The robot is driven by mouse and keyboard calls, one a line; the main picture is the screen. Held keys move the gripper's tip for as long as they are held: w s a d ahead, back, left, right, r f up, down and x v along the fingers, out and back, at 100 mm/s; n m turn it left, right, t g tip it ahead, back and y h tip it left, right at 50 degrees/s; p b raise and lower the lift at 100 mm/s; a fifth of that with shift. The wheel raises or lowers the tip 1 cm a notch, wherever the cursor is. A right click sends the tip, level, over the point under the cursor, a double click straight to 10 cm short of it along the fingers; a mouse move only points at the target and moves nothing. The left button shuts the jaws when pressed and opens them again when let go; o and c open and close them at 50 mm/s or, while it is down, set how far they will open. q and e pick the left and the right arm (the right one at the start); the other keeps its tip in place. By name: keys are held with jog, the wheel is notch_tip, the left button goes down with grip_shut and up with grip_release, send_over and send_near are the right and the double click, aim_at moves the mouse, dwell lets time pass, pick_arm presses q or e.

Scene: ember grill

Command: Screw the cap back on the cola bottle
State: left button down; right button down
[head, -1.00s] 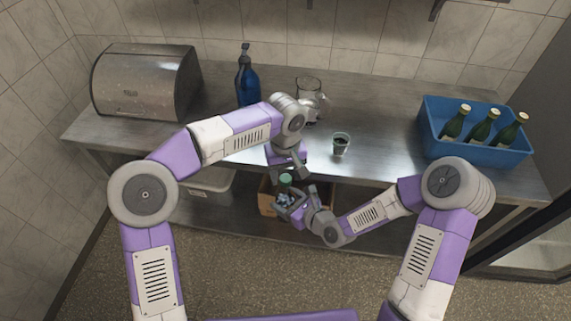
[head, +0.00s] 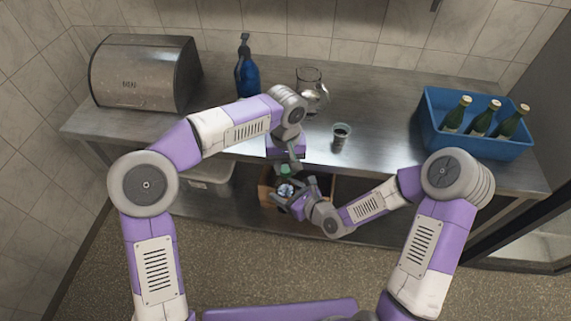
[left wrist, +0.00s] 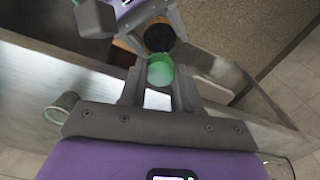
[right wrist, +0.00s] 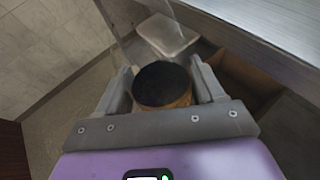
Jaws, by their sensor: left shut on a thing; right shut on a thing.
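The green cap (head: 284,169) is between the fingers of my left gripper (head: 286,165), which is shut on it just off the worktop's front edge. The cap also shows in the left wrist view (left wrist: 160,70). The cola bottle (head: 286,190) is held just below by my right gripper (head: 289,193), mostly hidden by its fingers. In the right wrist view the bottle (right wrist: 160,84) shows as a dark round form with an orange-brown side between the fingers. The cap is close above the bottle; I cannot tell whether they touch.
Below are a cardboard box (head: 268,197) and white bin (head: 208,183).

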pick_arm(q)
jog(key=m, duration=0.8)
jog(key=shift+m, duration=0.4)
jog(key=m, duration=0.7)
jog(key=c, duration=0.8)
grip_release()
jog(key=shift+r, duration=2.25)
jog(key=shift+c, duration=0.3)
